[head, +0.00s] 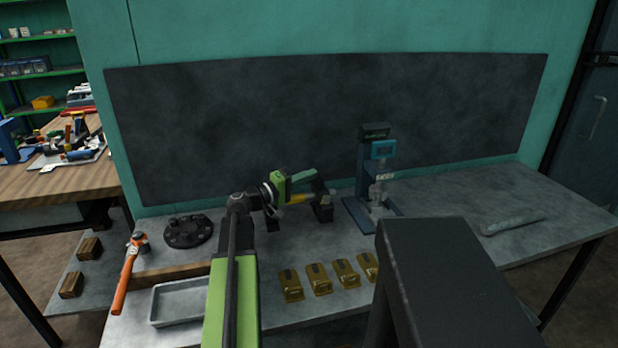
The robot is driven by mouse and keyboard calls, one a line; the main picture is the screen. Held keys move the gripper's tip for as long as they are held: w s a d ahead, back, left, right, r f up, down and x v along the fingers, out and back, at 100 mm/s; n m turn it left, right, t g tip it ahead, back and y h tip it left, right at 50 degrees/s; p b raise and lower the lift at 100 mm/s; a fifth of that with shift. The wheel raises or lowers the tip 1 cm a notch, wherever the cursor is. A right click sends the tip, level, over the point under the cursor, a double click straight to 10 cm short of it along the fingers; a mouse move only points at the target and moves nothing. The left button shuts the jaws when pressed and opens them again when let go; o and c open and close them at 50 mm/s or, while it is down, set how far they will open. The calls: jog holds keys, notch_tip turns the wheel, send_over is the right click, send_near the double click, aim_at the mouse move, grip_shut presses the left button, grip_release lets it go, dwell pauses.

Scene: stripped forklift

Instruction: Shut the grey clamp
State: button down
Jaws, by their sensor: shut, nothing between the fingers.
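A blue bench stand (366,165) with a teal display stands upright near the back middle of the bench. A light grey jointed part (378,192) sits low on its front and looks like the grey clamp; it is too small to tell whether it is open or shut. My gripper (323,210) is at the end of my green and black arm, just left of the stand's base. It is shut and empty, and appears apart from the grey part.
Several brass-coloured blocks (318,279) line the front edge. A grey tray (180,301), a dark flanged disc (188,231) and an orange-handled tool (128,270) are at left. A grey bar (512,221) lies at right. The bench between stand and bar is clear.

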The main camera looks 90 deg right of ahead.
jog(key=s+a+r+p, duration=0.6)
jog(key=s+r+p, duration=0.3)
jog(key=r+p, duration=0.2)
jog(key=shift+s+a, duration=0.25)
jog(key=shift+s, duration=0.1)
jog(key=shift+r, duration=0.1)
